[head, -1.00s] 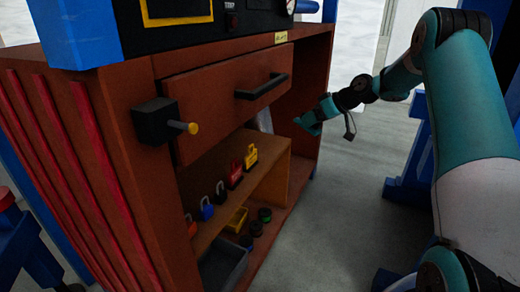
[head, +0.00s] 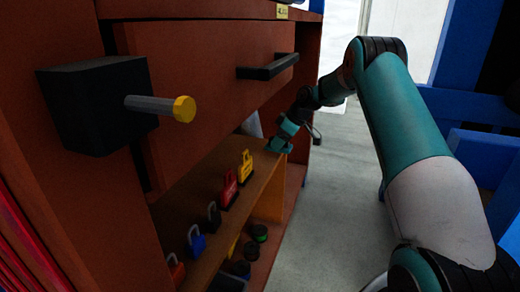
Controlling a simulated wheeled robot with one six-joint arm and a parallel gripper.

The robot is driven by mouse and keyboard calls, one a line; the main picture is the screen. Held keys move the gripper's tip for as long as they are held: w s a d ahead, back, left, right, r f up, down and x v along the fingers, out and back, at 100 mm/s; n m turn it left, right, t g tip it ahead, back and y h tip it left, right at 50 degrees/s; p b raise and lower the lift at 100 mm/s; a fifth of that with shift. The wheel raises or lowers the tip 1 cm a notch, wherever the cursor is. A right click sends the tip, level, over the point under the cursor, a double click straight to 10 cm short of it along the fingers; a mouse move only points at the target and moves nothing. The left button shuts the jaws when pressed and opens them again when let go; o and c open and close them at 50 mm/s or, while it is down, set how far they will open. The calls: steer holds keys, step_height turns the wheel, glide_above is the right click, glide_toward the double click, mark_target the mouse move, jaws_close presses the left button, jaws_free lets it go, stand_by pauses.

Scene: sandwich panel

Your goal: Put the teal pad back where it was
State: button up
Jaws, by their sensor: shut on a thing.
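My gripper (head: 284,138) is small in the head view, at the far end of the cabinet's upper shelf (head: 226,217), below the drawer. It is shut on the teal pad (head: 278,146), a small teal piece at its tip, mostly covered by the jaws and hard to tell apart from my teal wrist. The pad is at the shelf's front edge, beyond the yellow padlock (head: 246,170). I cannot tell whether it touches the shelf.
The drawer (head: 205,90) with its black handle (head: 268,67) is right above the shelf. A black box with a yellow-tipped lever (head: 160,107) juts out at left. Round dark items (head: 258,232) lie on the lower level. Grey floor (head: 335,190) is free to the right.

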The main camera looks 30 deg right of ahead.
steer(key=w+a, duration=0.4)
steer(key=w, duration=0.1)
step_height(320, 180, down, 4)
steer(key=shift+w+a+r+b, duration=0.15)
steer(key=shift+r+b, duration=0.05)
steer(key=shift+b, duration=0.8)
steer(key=o, duration=0.9)
steer(key=p+v, duration=0.3)
steer(key=v, duration=0.9)
